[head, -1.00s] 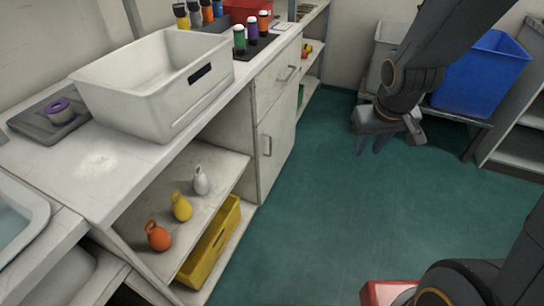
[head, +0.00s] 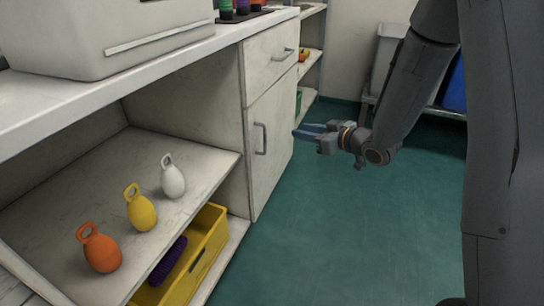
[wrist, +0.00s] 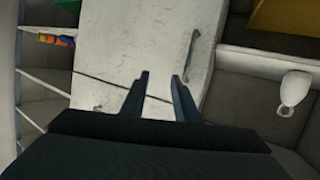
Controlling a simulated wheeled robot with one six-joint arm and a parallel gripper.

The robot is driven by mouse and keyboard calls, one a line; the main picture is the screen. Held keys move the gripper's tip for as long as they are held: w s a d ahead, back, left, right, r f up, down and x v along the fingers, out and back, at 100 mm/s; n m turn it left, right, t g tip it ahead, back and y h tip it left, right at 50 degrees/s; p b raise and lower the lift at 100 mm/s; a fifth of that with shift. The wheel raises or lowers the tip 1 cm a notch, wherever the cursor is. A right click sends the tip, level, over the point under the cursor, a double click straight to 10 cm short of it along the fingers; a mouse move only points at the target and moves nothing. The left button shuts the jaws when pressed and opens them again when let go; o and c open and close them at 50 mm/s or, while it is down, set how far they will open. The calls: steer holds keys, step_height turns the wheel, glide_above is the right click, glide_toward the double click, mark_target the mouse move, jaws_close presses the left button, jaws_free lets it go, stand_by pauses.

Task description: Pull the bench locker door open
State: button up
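The bench locker door (head: 270,150) is a pale, scuffed panel below a drawer, and it is shut. Its grey vertical bar handle (head: 261,139) sits near the left edge of the door. In the wrist view the door (wrist: 135,45) fills the upper middle, and the handle (wrist: 192,60) is just beyond the right fingertip. My gripper (head: 300,133) is in front of the door, to the right of the handle and apart from it. In the wrist view my gripper (wrist: 160,76) has its fingers spread with nothing between them.
A drawer with its own handle (head: 284,54) is above the door. Left of the door an open shelf (head: 60,180) holds orange, yellow and white kettlebell-shaped items, with a yellow bin (head: 205,245) below. The green floor (head: 330,220) in front is clear.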

steer(key=a+f+n+g+y+b, duration=0.2)
steer(key=a+f+y+b, duration=0.2)
steer(key=f+y+b, duration=0.25)
steer(key=b+x, duration=0.2)
steer(key=x, duration=0.5)
steer(key=shift+a+h+b, duration=0.2)
steer(key=shift+h+b, duration=0.2)
steer(key=shift+h, duration=0.05)
steer(key=shift+s+f, duration=0.1)
jaws_close()
